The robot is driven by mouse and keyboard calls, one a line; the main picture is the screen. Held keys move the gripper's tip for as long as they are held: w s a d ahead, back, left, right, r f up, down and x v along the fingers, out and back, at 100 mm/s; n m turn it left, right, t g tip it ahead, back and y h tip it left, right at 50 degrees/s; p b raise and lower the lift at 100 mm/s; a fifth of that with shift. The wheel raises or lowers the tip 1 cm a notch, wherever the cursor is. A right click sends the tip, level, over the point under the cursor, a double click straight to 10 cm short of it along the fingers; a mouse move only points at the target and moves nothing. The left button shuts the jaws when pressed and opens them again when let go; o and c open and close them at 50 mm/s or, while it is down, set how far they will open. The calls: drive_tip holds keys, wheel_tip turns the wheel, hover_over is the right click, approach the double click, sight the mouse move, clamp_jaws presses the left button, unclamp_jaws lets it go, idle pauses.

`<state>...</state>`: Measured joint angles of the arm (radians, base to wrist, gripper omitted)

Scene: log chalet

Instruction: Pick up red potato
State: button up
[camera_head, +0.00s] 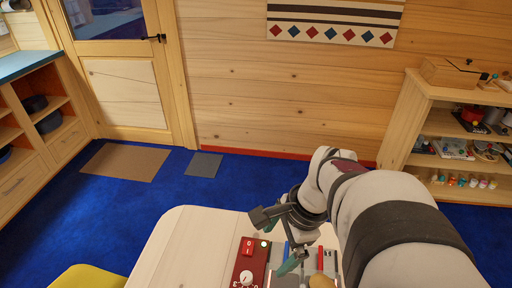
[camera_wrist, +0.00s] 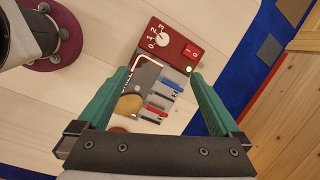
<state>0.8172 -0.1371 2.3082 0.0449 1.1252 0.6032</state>
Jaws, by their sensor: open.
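A red rounded thing, likely the red potato (camera_head: 321,282), shows at the bottom edge of the head view, cut off by the frame. In the wrist view only a small red part (camera_wrist: 118,130) of it seems to show, mostly hidden behind my gripper's body. A tan-brown potato-like thing (camera_wrist: 129,105) lies beside it, and it also shows in the head view (camera_head: 293,281). My gripper (camera_wrist: 159,72) is open with its teal fingers wide apart and nothing between the tips. In the head view my gripper (camera_head: 279,256) hangs above the table.
A red box with a dial (camera_wrist: 168,44) lies on the pale table (camera_head: 180,240). Beside it are a grey tool panel with a hex key (camera_wrist: 146,60) and several small blue, red and grey pieces (camera_wrist: 158,100). Bare table lies left of these in the head view.

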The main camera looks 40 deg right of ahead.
drive_tip(key=s+d+f+m+h, duration=0.2)
drive_tip(key=s+d+f+m, duration=0.1)
drive_tip(key=s+d+m, duration=0.7)
drive_tip(key=s+d+f+m+h, duration=0.1)
drive_tip(key=s+d+f+m, duration=0.2)
drive_tip(key=s+d+m, duration=0.7)
drive_tip(key=shift+n, duration=0.8)
drive_tip(key=x, duration=1)
drive_tip(key=a+x, duration=0.1)
drive_tip(key=x, duration=0.4)
drive_tip(key=shift+s+f, duration=0.15)
drive_tip(key=shift+s, duration=0.1)
drive_tip(key=c, duration=1.5)
drive_tip(key=shift+o, duration=0.2)
